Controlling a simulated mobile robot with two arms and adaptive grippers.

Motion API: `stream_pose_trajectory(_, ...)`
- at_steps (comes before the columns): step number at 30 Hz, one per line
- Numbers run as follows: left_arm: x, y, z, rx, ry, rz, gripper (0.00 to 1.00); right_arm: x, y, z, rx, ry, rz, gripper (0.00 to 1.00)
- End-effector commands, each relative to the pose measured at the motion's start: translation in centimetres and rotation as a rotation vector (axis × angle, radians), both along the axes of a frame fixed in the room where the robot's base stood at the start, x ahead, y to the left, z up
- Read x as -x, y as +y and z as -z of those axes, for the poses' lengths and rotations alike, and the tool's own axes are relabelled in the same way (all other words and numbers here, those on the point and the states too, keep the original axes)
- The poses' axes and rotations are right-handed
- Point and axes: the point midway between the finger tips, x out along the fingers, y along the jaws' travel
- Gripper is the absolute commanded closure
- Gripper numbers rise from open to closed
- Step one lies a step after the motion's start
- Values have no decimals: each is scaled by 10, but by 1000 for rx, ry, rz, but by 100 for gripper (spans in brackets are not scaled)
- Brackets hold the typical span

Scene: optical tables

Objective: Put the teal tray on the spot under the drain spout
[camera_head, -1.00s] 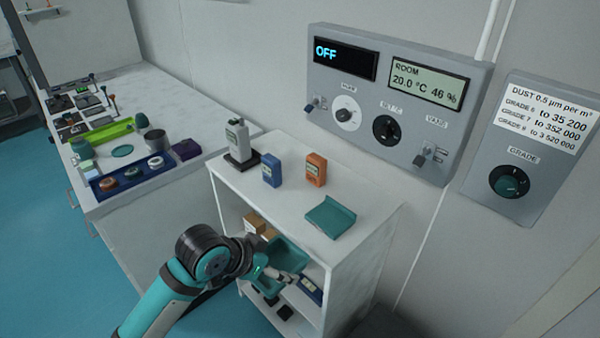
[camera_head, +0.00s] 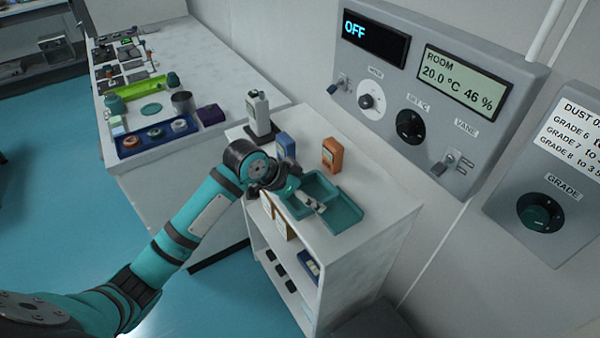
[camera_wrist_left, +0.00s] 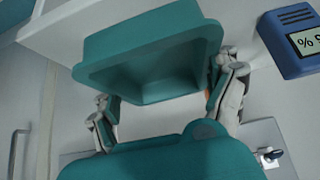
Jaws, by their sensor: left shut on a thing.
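The teal tray (camera_head: 322,185) is an open, hollow box, held at the front edge of the white cabinet's top. It fills the upper middle of the left wrist view (camera_wrist_left: 150,60), with a finger on either side. My left gripper (camera_head: 309,201) is shut on it. I cannot tell whether the tray touches the cabinet top. My right gripper is not in view.
A cluttered bench (camera_head: 215,62) stands behind left. A control panel (camera_head: 425,90) is on the wall.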

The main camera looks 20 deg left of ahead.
Motion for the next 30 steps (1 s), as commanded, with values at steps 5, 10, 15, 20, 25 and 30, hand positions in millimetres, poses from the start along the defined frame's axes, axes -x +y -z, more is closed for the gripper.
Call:
stream_pose_trajectory(5, -39, 28, 1, 3, 1, -4, 48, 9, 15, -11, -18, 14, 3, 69)
stream_pose_trajectory(10, -62, 44, 5, 3, 1, 0, 48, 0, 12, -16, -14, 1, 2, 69)
stream_pose_trajectory(15, -67, 50, 9, 2, 1, 0, 48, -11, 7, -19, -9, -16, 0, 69)
stream_pose_trajectory(20, -66, 49, 27, 3, 5, 0, 48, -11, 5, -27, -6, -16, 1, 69)
stream_pose_trajectory(25, -67, 50, 42, 1, -1, 0, 48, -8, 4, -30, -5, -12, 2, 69)
stream_pose_trajectory(30, -67, 50, 43, 0, -1, 1, 48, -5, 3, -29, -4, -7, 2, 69)
